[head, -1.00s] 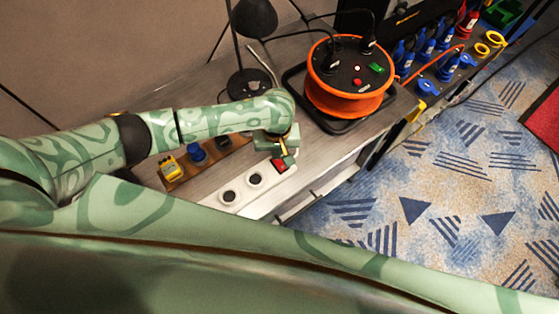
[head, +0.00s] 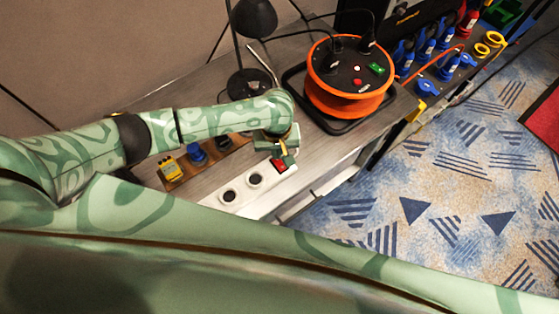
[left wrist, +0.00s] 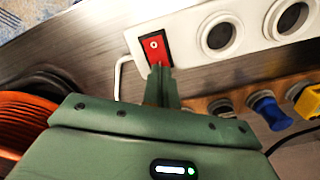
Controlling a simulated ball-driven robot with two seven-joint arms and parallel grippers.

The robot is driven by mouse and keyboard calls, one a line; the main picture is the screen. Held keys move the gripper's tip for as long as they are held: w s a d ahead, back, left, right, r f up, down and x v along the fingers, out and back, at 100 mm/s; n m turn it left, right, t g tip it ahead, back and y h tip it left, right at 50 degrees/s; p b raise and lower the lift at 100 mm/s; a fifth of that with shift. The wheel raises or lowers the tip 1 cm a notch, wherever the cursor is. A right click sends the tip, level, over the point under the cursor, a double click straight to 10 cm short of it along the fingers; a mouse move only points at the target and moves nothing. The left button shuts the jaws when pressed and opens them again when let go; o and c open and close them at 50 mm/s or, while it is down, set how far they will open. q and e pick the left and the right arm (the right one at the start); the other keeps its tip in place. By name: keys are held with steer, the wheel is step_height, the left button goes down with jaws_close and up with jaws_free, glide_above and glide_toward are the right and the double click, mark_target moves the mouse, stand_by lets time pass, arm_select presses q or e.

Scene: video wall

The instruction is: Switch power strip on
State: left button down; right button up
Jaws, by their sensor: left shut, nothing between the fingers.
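The white power strip (head: 242,190) lies along the front edge of the grey table, with round sockets in it. Its red rocker switch (head: 279,166) is at the end nearest the orange reel. The switch also shows in the left wrist view (left wrist: 154,47), red with a white mark. My left gripper (head: 288,158) is shut and empty, its fingertips at the switch. In the left wrist view the fingertips (left wrist: 160,70) overlap the switch's lower edge; whether they press on it I cannot tell. My right gripper is not in view.
An orange cable reel (head: 345,80) stands in a black tray on the right. A brown board (head: 210,157) with yellow, blue and black connectors lies behind the strip. A black lamp (head: 250,85) stands at the back. Carpeted floor lies beyond the table edge.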

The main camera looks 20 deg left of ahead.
arm_select(q)
steer(key=shift+f+b, duration=0.3)
steer(key=shift+f, duration=0.6)
stand_by(0.4)
step_height(320, 180, up, 3)
steer(key=p, duration=0.3)
steer(key=shift+f, duration=0.15)
step_height(320, 180, up, 4)
steer(key=p, duration=0.6)
steer(key=shift+r, duration=0.25)
steer(key=shift+f, duration=0.1)
